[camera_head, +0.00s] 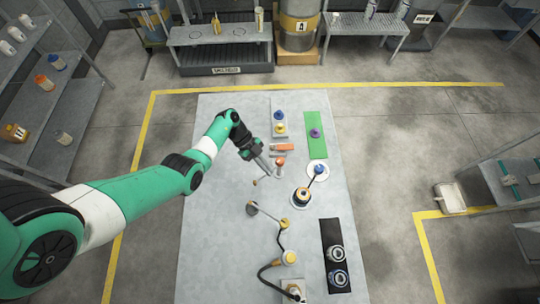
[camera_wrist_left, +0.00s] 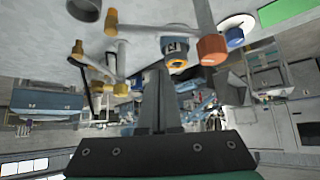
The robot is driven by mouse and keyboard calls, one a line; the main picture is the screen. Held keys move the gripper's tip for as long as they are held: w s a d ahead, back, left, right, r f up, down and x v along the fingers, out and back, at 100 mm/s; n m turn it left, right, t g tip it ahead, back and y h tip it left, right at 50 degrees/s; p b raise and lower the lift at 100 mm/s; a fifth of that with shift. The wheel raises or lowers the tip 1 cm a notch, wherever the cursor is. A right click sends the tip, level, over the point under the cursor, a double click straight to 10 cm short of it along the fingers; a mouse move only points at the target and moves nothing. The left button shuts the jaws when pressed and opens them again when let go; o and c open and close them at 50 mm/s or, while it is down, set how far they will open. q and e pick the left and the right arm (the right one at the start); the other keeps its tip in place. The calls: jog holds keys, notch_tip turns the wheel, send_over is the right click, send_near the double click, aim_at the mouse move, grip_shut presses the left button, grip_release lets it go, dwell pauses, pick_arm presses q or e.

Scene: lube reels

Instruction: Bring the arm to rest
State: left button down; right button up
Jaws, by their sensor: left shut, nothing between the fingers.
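My left gripper (camera_head: 268,172) is over the table (camera_head: 215,250), beside an upright grey post with an orange cap (camera_head: 280,160). In the left wrist view the two dark fingers (camera_wrist_left: 160,85) are together with nothing between them. The orange cap (camera_wrist_left: 212,49) shows there to the upper right of the fingertips, apart from them. Whether the gripper touches the post is unclear in the head view. My right gripper is in neither view.
Nearby stand a white disc with a blue knob (camera_head: 319,168), a yellow-and-black round part (camera_head: 301,197) and jointed arms with yellow knobs (camera_head: 285,223). A green mat (camera_head: 314,132) and a black mat (camera_head: 328,229) lie at right. The table's left side is clear.

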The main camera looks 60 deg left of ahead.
pick_arm(q)
jog(key=v, duration=0.5)
jog(key=shift+w+a, duration=0.15)
jog(key=shift+w, duration=0.2)
